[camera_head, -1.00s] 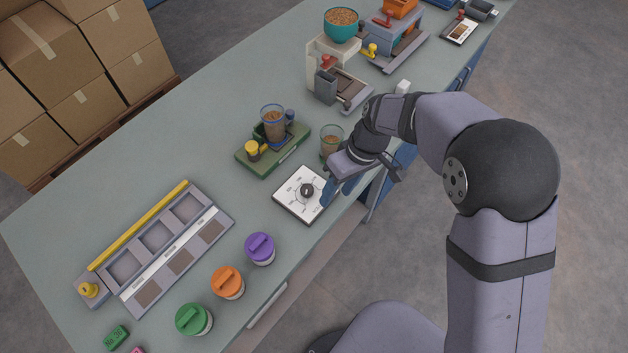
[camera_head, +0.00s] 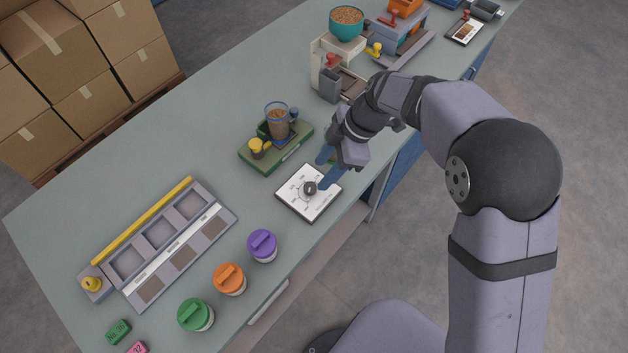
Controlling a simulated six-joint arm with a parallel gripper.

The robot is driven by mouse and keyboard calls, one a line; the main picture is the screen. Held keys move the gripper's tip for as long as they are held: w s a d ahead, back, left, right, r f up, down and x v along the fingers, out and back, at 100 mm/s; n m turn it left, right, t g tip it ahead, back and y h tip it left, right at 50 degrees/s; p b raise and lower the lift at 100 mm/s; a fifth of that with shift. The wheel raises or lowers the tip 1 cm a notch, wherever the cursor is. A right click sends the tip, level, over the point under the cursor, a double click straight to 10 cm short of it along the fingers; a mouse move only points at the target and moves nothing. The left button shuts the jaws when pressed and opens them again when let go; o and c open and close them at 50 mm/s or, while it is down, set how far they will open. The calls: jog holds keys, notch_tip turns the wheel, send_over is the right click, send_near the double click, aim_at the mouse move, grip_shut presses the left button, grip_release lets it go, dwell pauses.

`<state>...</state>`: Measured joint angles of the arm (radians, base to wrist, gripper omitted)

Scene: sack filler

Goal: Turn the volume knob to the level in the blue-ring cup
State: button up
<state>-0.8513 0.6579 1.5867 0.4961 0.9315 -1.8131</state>
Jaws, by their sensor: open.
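The dark volume knob (camera_head: 310,188) sits in the middle of a white dial plate (camera_head: 295,199) with printed marks around it, too small to read. The blue-ring cup (camera_head: 277,121) is clear with a blue rim and brown grains inside, and stands on a green base (camera_head: 262,163) behind the plate. My gripper (camera_head: 324,169) is open and empty, its blue fingers apart. It is over the plate's far right side, close to the knob; I cannot tell whether a finger touches it.
Purple (camera_head: 262,245), orange (camera_head: 229,279) and green (camera_head: 195,314) lidded jars stand along the front edge. A grey tray (camera_head: 215,190) with several compartments lies left. A dispenser with a teal bowl (camera_head: 346,22) stands at the back. Bare table lies between the tray and the plate.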

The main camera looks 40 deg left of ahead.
aim_at(311, 187)
jog(key=shift+p+x, duration=1.3)
jog(key=shift+x, duration=2.1)
jog(key=c, duration=1)
